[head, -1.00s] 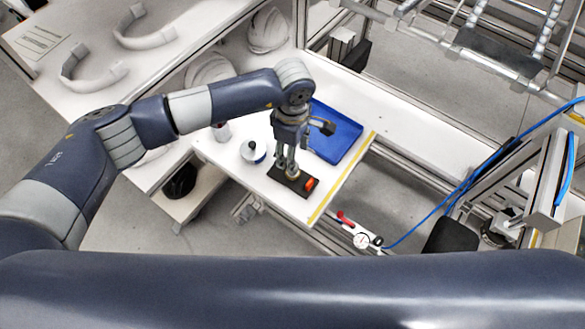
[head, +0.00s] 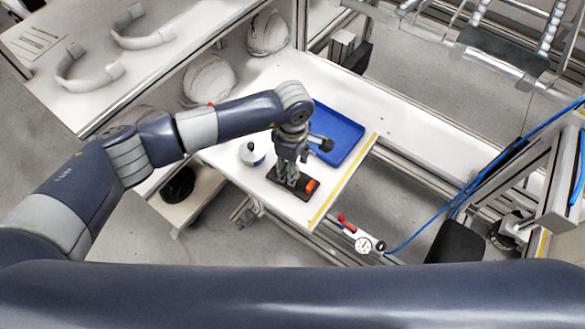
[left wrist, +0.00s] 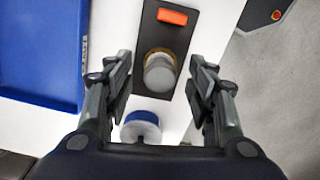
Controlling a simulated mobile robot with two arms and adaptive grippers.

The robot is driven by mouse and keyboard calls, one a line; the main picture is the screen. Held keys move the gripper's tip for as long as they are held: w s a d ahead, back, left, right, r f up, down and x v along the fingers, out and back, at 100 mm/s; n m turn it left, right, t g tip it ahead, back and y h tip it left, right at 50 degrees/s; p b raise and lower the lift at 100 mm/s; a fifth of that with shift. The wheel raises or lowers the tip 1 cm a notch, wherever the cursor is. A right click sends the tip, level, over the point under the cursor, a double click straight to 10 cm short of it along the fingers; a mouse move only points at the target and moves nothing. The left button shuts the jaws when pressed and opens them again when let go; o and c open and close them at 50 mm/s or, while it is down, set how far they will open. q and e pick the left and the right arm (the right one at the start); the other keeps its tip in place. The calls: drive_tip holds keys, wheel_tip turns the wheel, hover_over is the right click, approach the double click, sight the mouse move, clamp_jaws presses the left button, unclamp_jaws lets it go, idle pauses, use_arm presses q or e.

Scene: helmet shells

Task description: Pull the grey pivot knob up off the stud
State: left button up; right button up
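The grey pivot knob (left wrist: 160,77) shows in the left wrist view as a round grey cap over a brass-coloured ring, on a dark plate (left wrist: 150,35). The stud is hidden beneath it. My left gripper (left wrist: 161,66) is open, its two fingers apart on either side of the knob, with visible gaps in that view. In the head view, my left gripper (head: 286,178) points down over the dark plate (head: 300,193) and hides the knob. My right gripper is not in view.
An orange block (left wrist: 172,16) lies on the dark plate. A blue tray (head: 340,137) is behind the plate. A white round container with a blue band (head: 252,156) stands to the left. The yellow-striped table edge (head: 340,183) is close on the right.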

use_arm(q)
drive_tip(key=c, duration=1)
drive_tip(key=shift+c, duration=0.2)
drive_tip(key=shift+r, duration=0.1)
drive_tip(key=shift+r, duration=0.7)
drive_tip(key=shift+w+r, duration=0.1)
drive_tip(key=shift+r, duration=0.05)
drive_tip(key=shift+r+p, duration=0.35)
drive_tip(key=shift+r, duration=0.25)
